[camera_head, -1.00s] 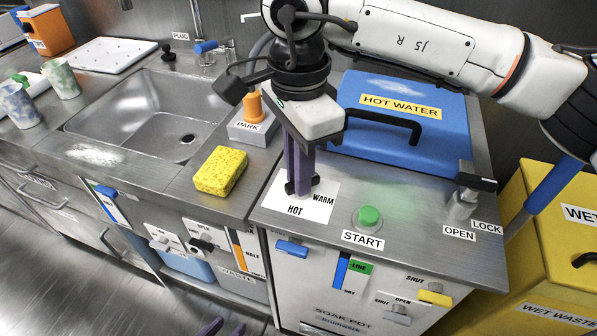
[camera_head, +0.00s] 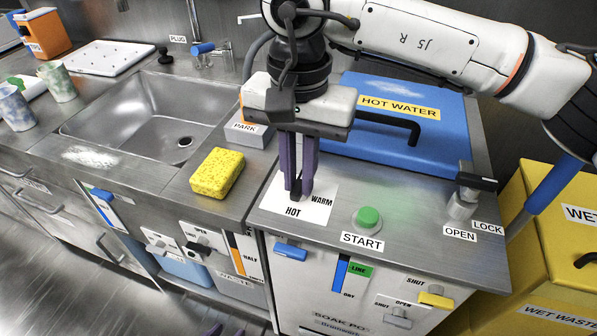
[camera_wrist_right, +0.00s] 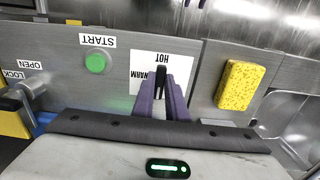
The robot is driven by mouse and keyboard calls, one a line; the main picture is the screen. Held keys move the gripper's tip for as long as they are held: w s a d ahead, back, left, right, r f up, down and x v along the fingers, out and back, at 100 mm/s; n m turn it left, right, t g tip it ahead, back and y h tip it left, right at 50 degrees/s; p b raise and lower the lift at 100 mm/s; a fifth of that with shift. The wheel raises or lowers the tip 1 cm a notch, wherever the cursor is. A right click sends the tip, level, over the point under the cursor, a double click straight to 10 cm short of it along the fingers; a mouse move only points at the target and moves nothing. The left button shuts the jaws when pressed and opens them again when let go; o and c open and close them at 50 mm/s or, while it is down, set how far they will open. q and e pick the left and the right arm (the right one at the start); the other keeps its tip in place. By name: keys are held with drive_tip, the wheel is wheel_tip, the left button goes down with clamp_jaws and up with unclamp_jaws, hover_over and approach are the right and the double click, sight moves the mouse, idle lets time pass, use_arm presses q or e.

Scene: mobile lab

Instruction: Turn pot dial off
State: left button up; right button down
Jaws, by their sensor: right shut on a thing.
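The pot dial is a black knob (camera_head: 296,186) on a white plate (camera_head: 318,210) marked HOT and WARM, on the steel top of the soak pot. My right gripper (camera_head: 297,190) points down at it with its purple fingers on either side, shut on the knob. The right wrist view shows the black knob (camera_wrist_right: 160,78) between the purple finger tips (camera_wrist_right: 160,90). The fingers and palm hide part of the knob and plate, and I cannot read an off mark. Only purple tips of my left gripper show at the bottom edge of the head view.
A green START button (camera_head: 368,218) and a lock handle (camera_head: 463,205) stand right of the dial. The blue HOT WATER lid (camera_head: 420,105) is behind. A yellow sponge (camera_head: 217,173) lies on the counter to the left, beside the sink (camera_head: 150,120).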

sight(299, 184)
idle(0.4)
drive_tip(key=c, duration=1.8)
unclamp_jaws()
drive_tip(key=shift+o, duration=0.2)
wheel_tip(299, 184, up, 10)
drive_tip(key=p, duration=0.1)
drive_tip(key=shift+r, duration=0.2)
